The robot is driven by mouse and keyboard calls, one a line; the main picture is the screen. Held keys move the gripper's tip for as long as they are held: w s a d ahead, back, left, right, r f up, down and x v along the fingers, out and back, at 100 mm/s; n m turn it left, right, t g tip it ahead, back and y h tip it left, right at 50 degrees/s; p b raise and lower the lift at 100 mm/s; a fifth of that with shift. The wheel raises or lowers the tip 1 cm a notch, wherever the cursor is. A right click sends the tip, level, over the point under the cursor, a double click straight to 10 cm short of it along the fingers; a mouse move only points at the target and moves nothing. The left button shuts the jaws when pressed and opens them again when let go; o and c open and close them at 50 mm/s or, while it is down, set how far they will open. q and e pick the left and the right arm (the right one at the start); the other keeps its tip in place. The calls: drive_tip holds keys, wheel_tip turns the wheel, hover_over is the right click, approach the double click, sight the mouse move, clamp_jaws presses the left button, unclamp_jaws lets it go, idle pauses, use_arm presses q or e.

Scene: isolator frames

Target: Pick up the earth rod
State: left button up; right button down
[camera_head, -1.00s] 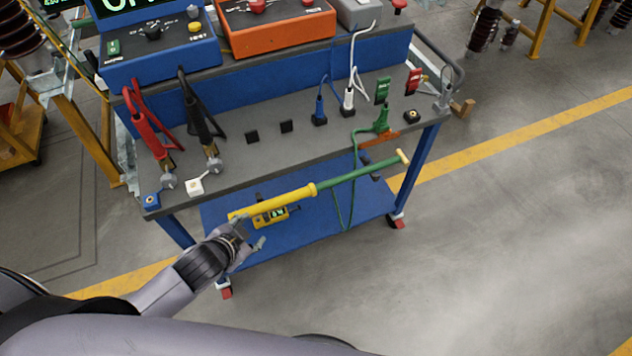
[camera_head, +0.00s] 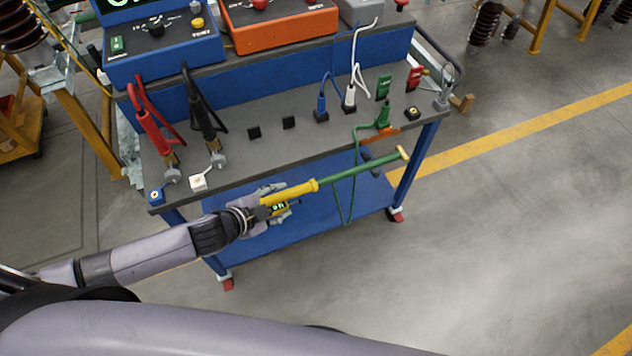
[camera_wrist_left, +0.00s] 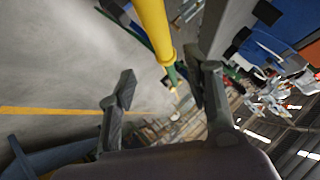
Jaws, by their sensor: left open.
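The earth rod (camera_head: 303,193) has a yellow grip section and a green shaft with a pale tip. It lies along the front of the blue trolley, with a green cable hanging near it. My left gripper (camera_head: 279,193) is at the yellow section, which it partly hides in the head view. In the left wrist view the yellow section (camera_wrist_left: 152,28) runs down from the top, and the open fingers of my left gripper (camera_wrist_left: 160,92) stand on either side of its line. I cannot tell whether a finger touches it. My right gripper is not in view.
The trolley's grey top (camera_head: 270,150) holds red and black clamps, plugs and small sockets. A blue lower shelf (camera_head: 350,205) lies underneath. Open floor (camera_head: 480,260) is to the right, with a yellow line.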

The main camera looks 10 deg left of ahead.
sight(296, 191)
use_arm(q)
drive_tip(key=x, duration=0.3)
drive_tip(key=shift+w+d, duration=0.1)
drive_tip(key=shift+w, duration=0.05)
drive_tip(key=shift+a+p+x, duration=0.1)
drive_tip(key=shift+p+x, duration=0.15)
drive_tip(key=shift+x, duration=1.15)
drive_tip(key=shift+a+p+x, duration=0.15)
drive_tip(key=shift+p+x, duration=0.05)
drive_tip(key=shift+x, duration=1.15)
drive_tip(key=shift+w, duration=0.1)
drive_tip(key=shift+c, duration=0.2)
clamp_jaws()
drive_tip(key=shift+r, duration=0.1)
